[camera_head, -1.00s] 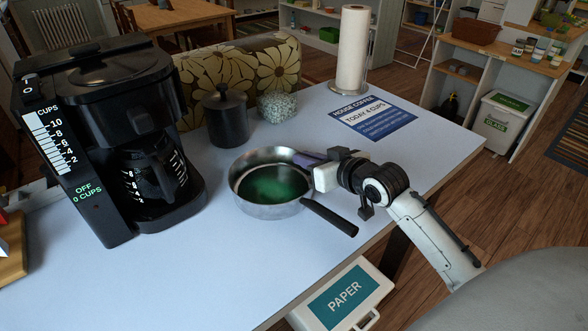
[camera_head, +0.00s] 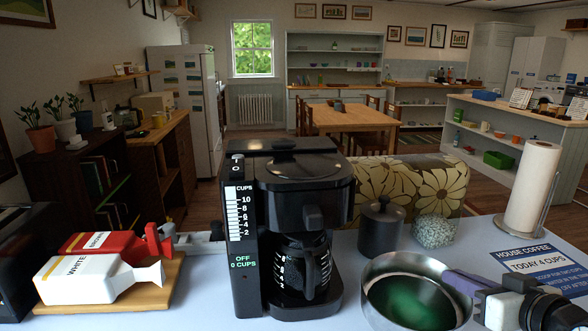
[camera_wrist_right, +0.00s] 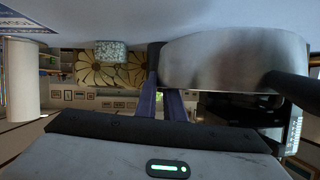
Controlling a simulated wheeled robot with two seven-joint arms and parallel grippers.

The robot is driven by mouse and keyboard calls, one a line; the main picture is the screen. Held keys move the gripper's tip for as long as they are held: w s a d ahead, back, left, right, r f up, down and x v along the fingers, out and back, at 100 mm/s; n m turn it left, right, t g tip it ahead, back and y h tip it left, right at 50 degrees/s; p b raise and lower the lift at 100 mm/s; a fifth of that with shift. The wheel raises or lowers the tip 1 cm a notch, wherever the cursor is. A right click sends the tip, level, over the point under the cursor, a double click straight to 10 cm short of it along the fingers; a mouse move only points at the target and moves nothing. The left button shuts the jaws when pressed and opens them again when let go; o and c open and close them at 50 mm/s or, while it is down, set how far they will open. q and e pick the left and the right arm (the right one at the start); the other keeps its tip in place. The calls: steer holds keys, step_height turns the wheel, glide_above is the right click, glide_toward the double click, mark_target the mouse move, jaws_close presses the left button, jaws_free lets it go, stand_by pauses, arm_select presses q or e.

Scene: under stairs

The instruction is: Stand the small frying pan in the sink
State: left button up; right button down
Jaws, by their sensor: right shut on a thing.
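The small frying pan (camera_head: 385,265) is a round steel pan with a green inside, at the lower right of the head view, beside the coffee maker. Its wall fills much of the wrist view (camera_wrist_right: 235,62), which is upside down; its dark handle shows there at the right. My right gripper (camera_head: 462,283) is shut on the pan's rim, with its purple fingers (camera_wrist_right: 166,103) at the wall. I cannot tell whether the pan touches the table.
A black coffee maker (camera_head: 300,180) stands left of the pan. A lidded black pot (camera_head: 381,230), a bead-filled jar (camera_head: 433,231) and a paper roll (camera_head: 532,185) stand behind it. White and red bags (camera_head: 88,278) lie on a board. A dining table (camera_head: 350,118) stands farther back.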

mark_target(441, 318)
steer(key=s+a+n+y, duration=0.1)
steer(key=s+a, duration=0.1)
steer(key=s+a+f+n+g+y, duration=0.1)
steer(key=s+a+y, duration=0.1)
steer(key=s+a+f+n+y, duration=0.1)
steer(key=s+a+n, duration=0.1)
steer(key=shift+a+f+g+y, duration=0.2)
steer(key=shift+a+g+y, duration=0.1)
steer(key=shift+a+g, duration=0.1)
steer(key=s+a+r+n+g+y, duration=0.1)
steer(key=s+a+n+g+y, duration=0.2)
steer(key=s, duration=0.5)
steer(key=a+n+y, duration=0.1)
steer(key=a+n, duration=0.1)
steer(key=a, duration=0.1)
steer(key=shift+a+g, duration=0.3)
steer(key=shift+g, duration=0.1)
steer(key=shift+r, duration=0.2)
steer(key=shift+f, duration=0.15)
